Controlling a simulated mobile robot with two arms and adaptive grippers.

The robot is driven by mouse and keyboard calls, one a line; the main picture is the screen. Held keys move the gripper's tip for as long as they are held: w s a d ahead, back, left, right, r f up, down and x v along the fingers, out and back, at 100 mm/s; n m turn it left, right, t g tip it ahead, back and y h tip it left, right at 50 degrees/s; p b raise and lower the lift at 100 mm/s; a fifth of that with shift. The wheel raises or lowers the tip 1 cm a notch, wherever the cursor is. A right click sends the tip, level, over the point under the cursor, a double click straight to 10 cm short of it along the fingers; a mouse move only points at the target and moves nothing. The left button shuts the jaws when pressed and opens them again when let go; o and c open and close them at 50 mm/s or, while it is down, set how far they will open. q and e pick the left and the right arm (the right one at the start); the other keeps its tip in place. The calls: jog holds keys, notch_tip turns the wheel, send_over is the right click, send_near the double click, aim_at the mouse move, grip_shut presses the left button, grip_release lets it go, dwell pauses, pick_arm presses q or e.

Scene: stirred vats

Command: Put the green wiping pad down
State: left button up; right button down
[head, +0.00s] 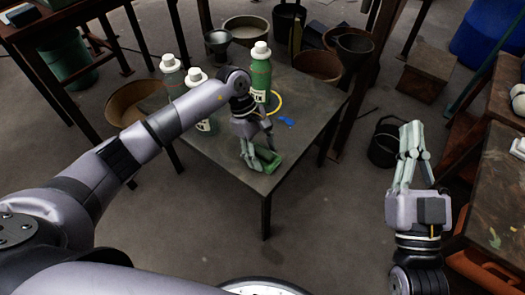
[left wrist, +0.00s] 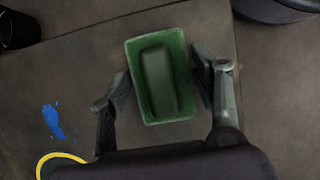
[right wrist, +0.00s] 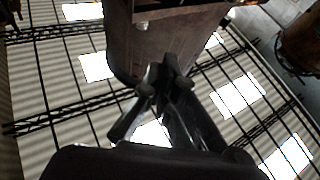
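The green wiping pad (head: 267,159), a rectangular block with a raised bar along its middle, is at the near corner of the dark table (head: 225,165). It also shows in the left wrist view (left wrist: 157,80), between the fingers of my left gripper (left wrist: 161,80). These fingers are spread wide, one on each side of the pad, with small gaps visible. In the head view my left gripper (head: 256,158) hangs low over the table beside the pad, hiding part of it. My right gripper (head: 411,145) is away from the table at the right, its fingertips together and empty.
A green bottle (head: 261,80), paler bottles (head: 173,75), a yellow ring (head: 277,103) and a blue patch (head: 287,121) are farther back on the table. A black bucket (head: 384,146) stands on the floor to the right. A bench (head: 497,195) is at the right edge.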

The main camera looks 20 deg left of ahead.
pick_arm(q)
jog(key=o, duration=0.3)
jog(key=shift+r, duration=0.1)
